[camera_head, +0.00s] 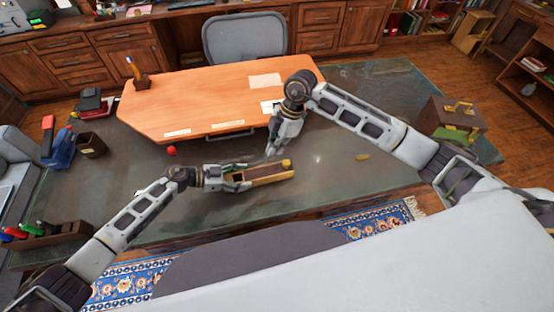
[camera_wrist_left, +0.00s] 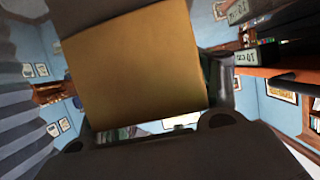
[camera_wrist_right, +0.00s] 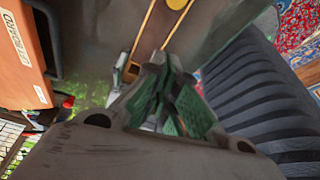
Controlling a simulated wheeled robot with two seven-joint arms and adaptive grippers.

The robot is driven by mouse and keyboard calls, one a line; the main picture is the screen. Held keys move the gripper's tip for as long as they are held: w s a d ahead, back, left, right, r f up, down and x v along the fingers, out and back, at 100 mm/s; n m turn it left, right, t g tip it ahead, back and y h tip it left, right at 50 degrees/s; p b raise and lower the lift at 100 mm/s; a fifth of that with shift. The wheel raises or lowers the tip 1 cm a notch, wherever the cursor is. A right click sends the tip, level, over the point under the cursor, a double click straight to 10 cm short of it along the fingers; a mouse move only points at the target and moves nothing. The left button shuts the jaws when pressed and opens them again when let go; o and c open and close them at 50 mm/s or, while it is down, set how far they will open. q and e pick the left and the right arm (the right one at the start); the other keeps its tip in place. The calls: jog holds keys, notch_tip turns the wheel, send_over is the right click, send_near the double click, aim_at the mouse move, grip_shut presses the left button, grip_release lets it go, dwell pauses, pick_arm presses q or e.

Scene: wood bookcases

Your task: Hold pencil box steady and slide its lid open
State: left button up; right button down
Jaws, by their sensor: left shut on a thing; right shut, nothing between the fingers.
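The pencil box (camera_head: 272,179) is a long, narrow wooden box above the dark desk, with light rims and a darker channel along its top. A small yellow knob (camera_head: 287,162) shows near its right end. I cannot tell how far the lid is open. My left gripper (camera_head: 243,180) is shut on the box's left end. In the left wrist view a tan box face (camera_wrist_left: 140,65) fills the middle. My right gripper (camera_head: 271,151) is shut and empty, just behind the box. In the right wrist view its closed fingertips (camera_wrist_right: 162,65) point toward the box's rails (camera_wrist_right: 145,30).
The dark desktop (camera_head: 340,190) is clear around the box. An orange-brown board (camera_head: 200,95) lies behind, with a red ball (camera_head: 172,151) before it. A small yellow oval (camera_head: 362,156) lies right of the box. A brown case (camera_head: 452,118) stands far right, a pen rack (camera_head: 45,235) left.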

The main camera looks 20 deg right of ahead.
jog(key=shift+f, duration=0.15)
send_near(273, 172)
jog(key=a+f, duration=0.2)
jog(key=s+a+f, duration=0.1)
jog(key=a+f, duration=0.1)
jog(key=a, duration=0.1)
jog(key=shift+a+f, duration=0.25)
jog(key=shift+f, duration=0.05)
jog(key=shift+d, duration=0.5)
jog(key=shift+w+d, duration=0.2)
jog(key=shift+d, duration=0.6)
jog(key=shift+w+d, duration=0.15)
jog(key=shift+d, duration=0.6)
jog(key=shift+r, duration=0.1)
jog(key=d, duration=1.3)
jog(key=shift+d, duration=0.2)
jog(key=shift+a, duration=0.1)
